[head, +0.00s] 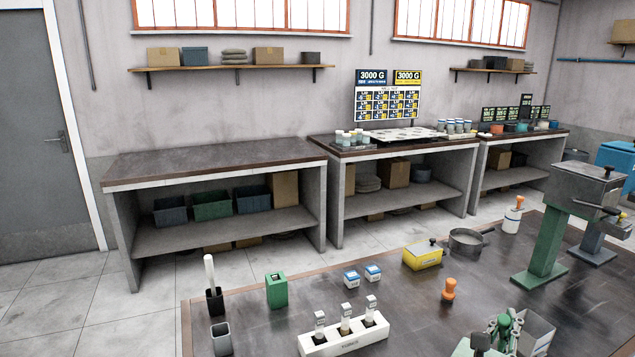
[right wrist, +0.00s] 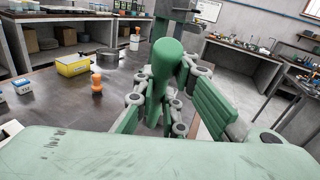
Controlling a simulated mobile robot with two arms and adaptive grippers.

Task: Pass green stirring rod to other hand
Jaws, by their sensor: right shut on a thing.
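The green stirring rod (right wrist: 166,62) shows in the right wrist view as a thick green shaft with a rounded end, standing up between the fingers of my right gripper (right wrist: 168,100). The gripper is shut on it. In the head view my right gripper (head: 500,338) is at the bottom edge, right of the middle, above the dark table. The rod's rounded green end (head: 503,321) seems to show there, but the gripper parts and the rod are similar in colour. The rod's lower part is hidden. My left gripper is in neither view.
Bare tabletop lies around the orange-topped bottle.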

